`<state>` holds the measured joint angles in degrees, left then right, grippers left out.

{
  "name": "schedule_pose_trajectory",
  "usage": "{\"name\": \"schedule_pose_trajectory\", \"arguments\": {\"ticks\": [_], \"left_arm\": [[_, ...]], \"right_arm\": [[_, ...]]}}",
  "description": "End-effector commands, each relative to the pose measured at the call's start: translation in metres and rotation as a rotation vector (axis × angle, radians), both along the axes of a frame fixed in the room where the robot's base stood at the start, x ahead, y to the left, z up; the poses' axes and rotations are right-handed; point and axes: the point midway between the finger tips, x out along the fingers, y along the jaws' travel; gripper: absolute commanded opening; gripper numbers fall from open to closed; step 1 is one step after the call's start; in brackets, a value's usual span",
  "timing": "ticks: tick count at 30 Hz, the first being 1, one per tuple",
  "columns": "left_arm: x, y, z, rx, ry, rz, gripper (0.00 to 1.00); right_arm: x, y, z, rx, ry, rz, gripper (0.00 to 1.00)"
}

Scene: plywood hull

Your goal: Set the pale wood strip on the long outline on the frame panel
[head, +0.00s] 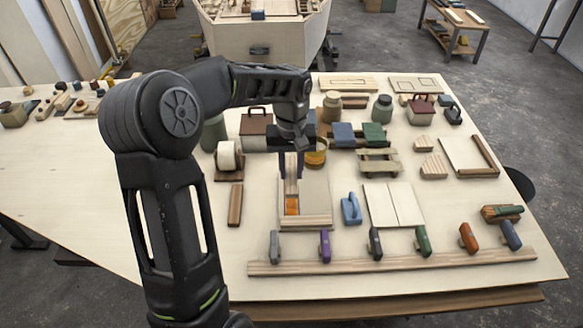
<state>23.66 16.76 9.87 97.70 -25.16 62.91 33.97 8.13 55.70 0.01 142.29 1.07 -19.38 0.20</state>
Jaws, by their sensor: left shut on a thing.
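My left gripper (291,170) points straight down over the left part of a pale panel (316,190) in the middle of the table. Its dark fingers are shut on a narrow pale wood strip (291,164). An orange patch (291,206) shows just below the strip on the panel's left side. A striped wood bar (305,222) runs along the panel's near edge. The arm and fingers hide part of the panel, and I cannot make out a long outline on it. I cannot tell whether the strip touches the panel. My right gripper is not in view.
A blue-handled tool (351,209) stands close right of the panel, beside pale boards (393,205). A long rail (395,260) with several coloured handles lies nearest. A tape roll (228,157) and a brown block (235,205) are left.

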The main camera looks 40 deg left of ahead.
Motion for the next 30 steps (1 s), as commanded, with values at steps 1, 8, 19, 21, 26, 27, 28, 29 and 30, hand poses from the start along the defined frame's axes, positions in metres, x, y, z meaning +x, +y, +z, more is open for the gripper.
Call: {"name": "schedule_pose_trajectory", "arguments": {"ticks": [1, 8, 19, 21, 26, 27, 28, 29, 30], "left_arm": [[0.0, 0.0, -0.005, -0.001, 0.001, 0.0, 0.0], [0.0, -0.001, -0.022, -0.001, 0.002, 0.0, 0.0], [0.0, 0.0, -0.055, 0.0, 0.001, 0.0, 0.0], [0.0, 0.0, -0.06, -0.001, 0.001, -0.001, 0.0], [0.0, -0.001, -0.068, -0.001, 0.001, -0.001, 0.0], [0.0, -0.001, -0.07, -0.001, 0.001, -0.001, 0.0], [0.0, 0.0, -0.071, -0.001, 0.001, -0.001, 0.0], [0.0, 0.0, -0.071, -0.001, 0.001, -0.001, 0.0], [0.0, 0.0, -0.072, -0.001, 0.001, -0.001, 0.0]], "right_arm": [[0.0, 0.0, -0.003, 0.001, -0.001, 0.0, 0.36], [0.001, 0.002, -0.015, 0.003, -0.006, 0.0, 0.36], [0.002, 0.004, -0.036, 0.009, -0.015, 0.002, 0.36], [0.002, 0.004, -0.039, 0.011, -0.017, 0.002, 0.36], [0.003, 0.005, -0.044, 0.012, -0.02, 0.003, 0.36], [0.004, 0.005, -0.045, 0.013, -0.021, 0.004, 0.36], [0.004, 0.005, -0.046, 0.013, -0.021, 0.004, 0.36], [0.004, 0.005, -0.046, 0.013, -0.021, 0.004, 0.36], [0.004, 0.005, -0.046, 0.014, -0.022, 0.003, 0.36]]}}
